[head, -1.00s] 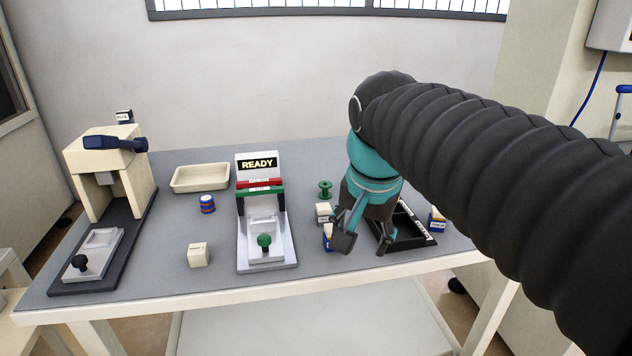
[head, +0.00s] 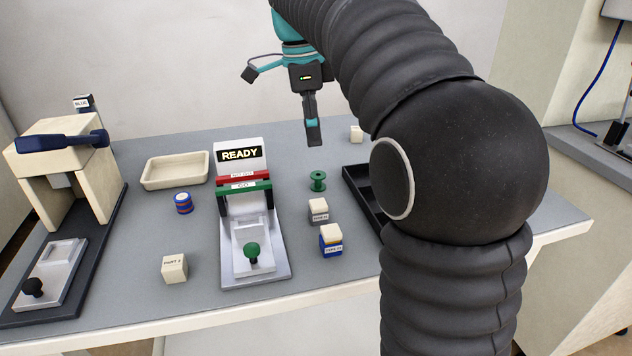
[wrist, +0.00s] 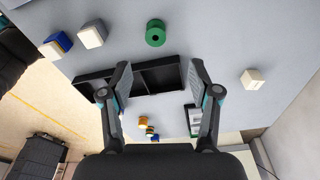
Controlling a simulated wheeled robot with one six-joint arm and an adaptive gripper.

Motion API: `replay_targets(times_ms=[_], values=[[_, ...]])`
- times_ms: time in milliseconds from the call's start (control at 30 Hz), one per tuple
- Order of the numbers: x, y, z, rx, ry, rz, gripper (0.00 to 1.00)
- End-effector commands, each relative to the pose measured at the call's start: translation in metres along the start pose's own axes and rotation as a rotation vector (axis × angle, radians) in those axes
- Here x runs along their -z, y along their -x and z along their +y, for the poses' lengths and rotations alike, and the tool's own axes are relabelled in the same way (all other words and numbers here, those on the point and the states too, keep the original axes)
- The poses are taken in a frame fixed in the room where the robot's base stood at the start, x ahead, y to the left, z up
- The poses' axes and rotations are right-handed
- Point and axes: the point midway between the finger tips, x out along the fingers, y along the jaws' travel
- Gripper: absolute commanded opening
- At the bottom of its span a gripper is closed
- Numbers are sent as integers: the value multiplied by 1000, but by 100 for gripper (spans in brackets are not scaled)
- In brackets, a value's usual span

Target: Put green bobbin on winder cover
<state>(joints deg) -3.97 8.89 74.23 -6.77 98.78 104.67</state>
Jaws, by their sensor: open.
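The green bobbin (head: 318,181) stands upright on the grey table, right of the READY fixture. It also shows in the wrist view (wrist: 155,33), near the top centre. My gripper (head: 282,106) is raised towards the back of the table. In the wrist view my gripper (wrist: 159,82) is open, with its two fingers spread and nothing between them. The bobbin lies beyond the fingertips in that view, apart from them. I cannot tell which thing here is the winder cover.
A black compartment tray (head: 362,201) is partly hidden by my arm. Two labelled blocks (head: 319,210) (head: 331,239) stand near the bobbin. The READY fixture (head: 240,155), a cream tray (head: 176,170), a striped spool (head: 183,203) and a press (head: 66,172) are further left.

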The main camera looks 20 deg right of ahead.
Motion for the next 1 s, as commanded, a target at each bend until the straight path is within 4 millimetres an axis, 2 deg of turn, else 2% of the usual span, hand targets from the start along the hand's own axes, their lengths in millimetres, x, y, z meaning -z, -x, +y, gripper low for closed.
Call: replay_targets(times_ms=[33, 200, 467, 800, 1000], values=[[0, -12, 1, -3, 0, 1, 62], [0, -38, 1, 0, 2, 0, 62], [-2, -55, 1, 1, 5, -1, 62], [-4, -97, 7, 1, 6, -1, 62], [-4, -104, 7, 2, 6, -1, 62]])
